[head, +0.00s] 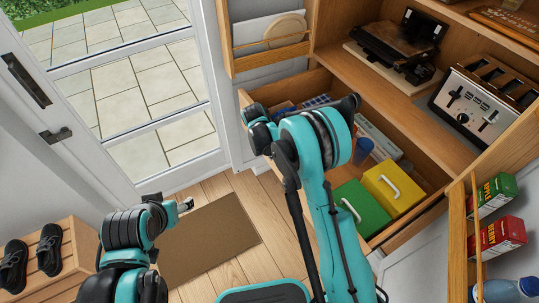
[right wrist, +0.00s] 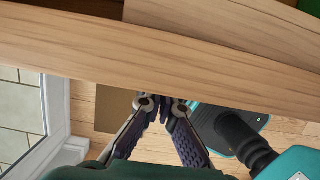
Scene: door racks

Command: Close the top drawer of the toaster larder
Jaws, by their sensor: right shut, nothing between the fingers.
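The toaster larder is the wooden unit at the right of the head view, with a silver toaster (head: 480,105) on its shelf. Its top drawer (head: 412,217) is pulled out below that shelf and holds a green box (head: 358,208), a yellow box (head: 393,187) and a blue cup (head: 363,149). My right arm hides much of the drawer front in the head view. My right gripper (right wrist: 163,104) is shut and empty, close to the wooden drawer front (right wrist: 190,62) in the right wrist view; contact cannot be told. My left gripper (head: 186,204) is low at the left, its fingers unclear.
A door rack (head: 478,240) with red and green cartons stands open at the right. Another rack (head: 268,54) with a round board is at the top. A glazed door (head: 130,90) and a shoe crate (head: 82,262) are left. A brown mat (head: 213,240) lies on open floor.

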